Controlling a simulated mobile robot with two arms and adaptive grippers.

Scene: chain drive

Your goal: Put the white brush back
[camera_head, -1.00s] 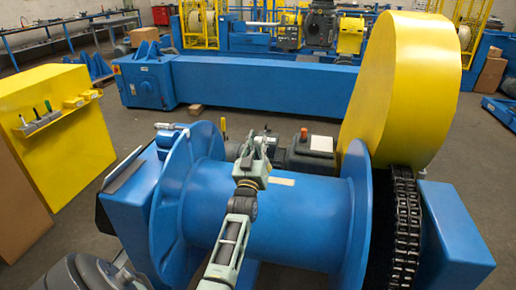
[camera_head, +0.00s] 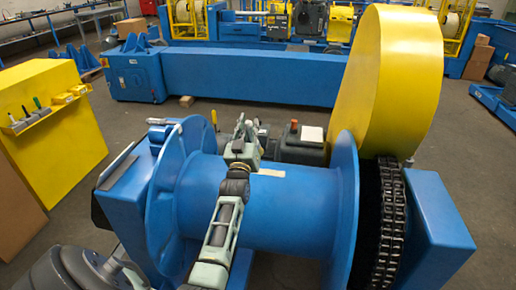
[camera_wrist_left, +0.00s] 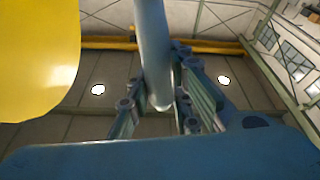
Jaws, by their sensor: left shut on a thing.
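My left gripper (camera_head: 245,130) is beyond the blue drum (camera_head: 275,210) in the head view, its fingers pointing up and away. In the left wrist view its fingers (camera_wrist_left: 165,95) are closed around a pale grey-white rod (camera_wrist_left: 153,45), which fits the handle of the white brush. The rod's far end is out of the picture, and I cannot make it out in the head view. A small tool rack (camera_head: 30,120) is on the yellow cabinet (camera_head: 60,145) at the left, with several thin-handled tools; one handle is green (camera_head: 37,102). My right gripper is not in view.
A tall yellow chain guard (camera_head: 390,85) and a black chain (camera_head: 390,225) stand right of the drum. A dark motor (camera_head: 300,148) sits behind the drum. A long blue beam (camera_head: 250,80) crosses behind. Grey floor (camera_head: 130,120) is clear between cabinet and beam.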

